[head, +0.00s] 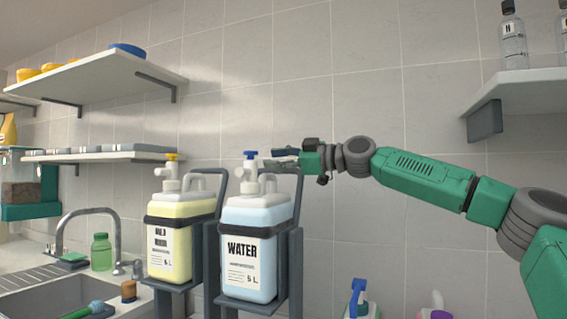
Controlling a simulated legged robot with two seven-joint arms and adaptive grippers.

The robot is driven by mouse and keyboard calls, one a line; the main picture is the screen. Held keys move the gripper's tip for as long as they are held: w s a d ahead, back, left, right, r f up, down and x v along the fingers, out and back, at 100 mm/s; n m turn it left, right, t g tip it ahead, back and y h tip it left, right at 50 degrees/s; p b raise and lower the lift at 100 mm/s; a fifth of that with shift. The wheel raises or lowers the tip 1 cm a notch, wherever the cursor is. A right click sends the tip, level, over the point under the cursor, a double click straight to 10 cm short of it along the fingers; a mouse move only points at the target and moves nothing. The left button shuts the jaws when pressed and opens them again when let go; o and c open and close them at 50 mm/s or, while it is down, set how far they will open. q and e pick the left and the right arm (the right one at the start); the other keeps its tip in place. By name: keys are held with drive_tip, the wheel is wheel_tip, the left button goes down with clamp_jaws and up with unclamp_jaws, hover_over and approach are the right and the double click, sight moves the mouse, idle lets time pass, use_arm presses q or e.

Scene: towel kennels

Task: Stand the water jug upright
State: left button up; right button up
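The water jug (254,262), pale blue with a black-lettered "WATER" label, stands upright in a dark metal wall holder (289,270). A black strap crosses its shoulder, and a white tap with a blue knob (250,155) sits on top. My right gripper (277,158) comes in from the right at the height of the tap, just right of the blue knob and above the jug's handle. Its fingers point left. I cannot tell whether they touch the tap or how far apart they are. My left gripper is not in view.
A yellow jug (168,250) with a yellow-knobbed tap stands in a similar holder to the left. A sink (50,297), faucet (85,213) and green bottle (101,252) are farther left. Shelves (105,72) hang at left, another (520,92) at right. Bottle tops show below.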

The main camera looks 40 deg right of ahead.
drive_tip(key=shift+s+d, duration=0.1)
drive_tip(key=shift+s, duration=0.15)
drive_tip(key=d+v, duration=0.1)
drive_tip(key=v, duration=1.1)
drive_tip(key=shift+w+f, duration=0.25)
drive_tip(key=shift+w, duration=0.05)
drive_tip(key=shift+a, duration=0.1)
